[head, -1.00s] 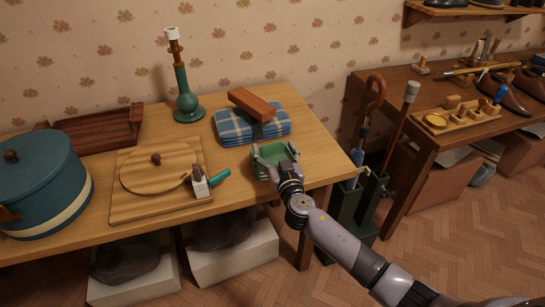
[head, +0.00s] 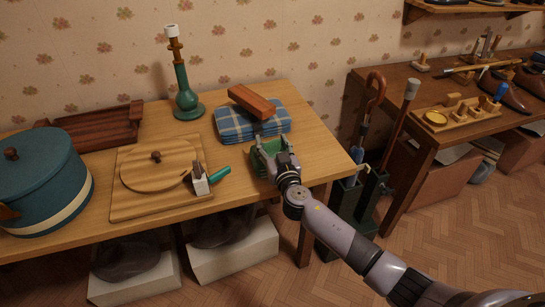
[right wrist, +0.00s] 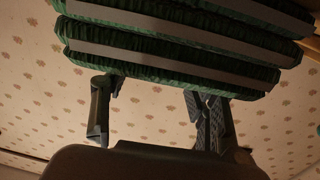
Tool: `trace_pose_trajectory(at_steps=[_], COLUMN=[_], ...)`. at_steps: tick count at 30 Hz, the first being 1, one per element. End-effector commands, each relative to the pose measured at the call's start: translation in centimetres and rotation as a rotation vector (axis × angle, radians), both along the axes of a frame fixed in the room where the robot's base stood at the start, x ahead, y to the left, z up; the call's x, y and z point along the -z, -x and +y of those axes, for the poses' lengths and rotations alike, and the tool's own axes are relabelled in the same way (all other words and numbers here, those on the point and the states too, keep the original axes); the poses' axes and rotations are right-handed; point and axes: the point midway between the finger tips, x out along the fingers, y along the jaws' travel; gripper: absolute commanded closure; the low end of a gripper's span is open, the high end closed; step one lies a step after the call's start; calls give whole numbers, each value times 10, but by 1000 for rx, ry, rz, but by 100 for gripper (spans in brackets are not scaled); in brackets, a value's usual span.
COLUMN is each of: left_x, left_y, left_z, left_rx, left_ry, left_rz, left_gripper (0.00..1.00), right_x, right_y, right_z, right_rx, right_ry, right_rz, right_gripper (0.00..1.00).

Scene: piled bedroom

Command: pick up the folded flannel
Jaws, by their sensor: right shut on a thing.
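The green folded flannel (head: 262,150) is at the front right of the wooden table, near its right end. My right gripper (head: 272,163) is shut on it from the front and partly covers it. In the right wrist view the flannel (right wrist: 175,45) shows as thick green layers with grey bands, with the fingers of my right gripper (right wrist: 157,105) at its edge. I cannot tell if it touches the table. My left gripper is not in view.
Behind it are blue checked cloths (head: 236,126) with a wooden block (head: 252,102) on top. To the left are a wooden board (head: 130,205) with a round lid, a green-handled brush (head: 200,183) and a blue round box (head: 45,180). An umbrella stand (head: 352,200) stands right of the table.

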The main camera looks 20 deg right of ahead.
Motion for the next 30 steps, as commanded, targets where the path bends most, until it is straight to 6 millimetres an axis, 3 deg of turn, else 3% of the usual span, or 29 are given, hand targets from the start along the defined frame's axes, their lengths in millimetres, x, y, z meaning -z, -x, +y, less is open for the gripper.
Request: trace_pose_trajectory(at_steps=[18, 30], left_x=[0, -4], left_y=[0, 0], left_z=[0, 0], left_rx=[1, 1], left_ry=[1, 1], left_rz=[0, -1], left_gripper=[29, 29], right_x=[0, -10], right_y=[0, 0], right_z=[0, 0], right_rx=[0, 1], right_ry=[2, 0], right_rz=[0, -3], right_gripper=[100, 100])
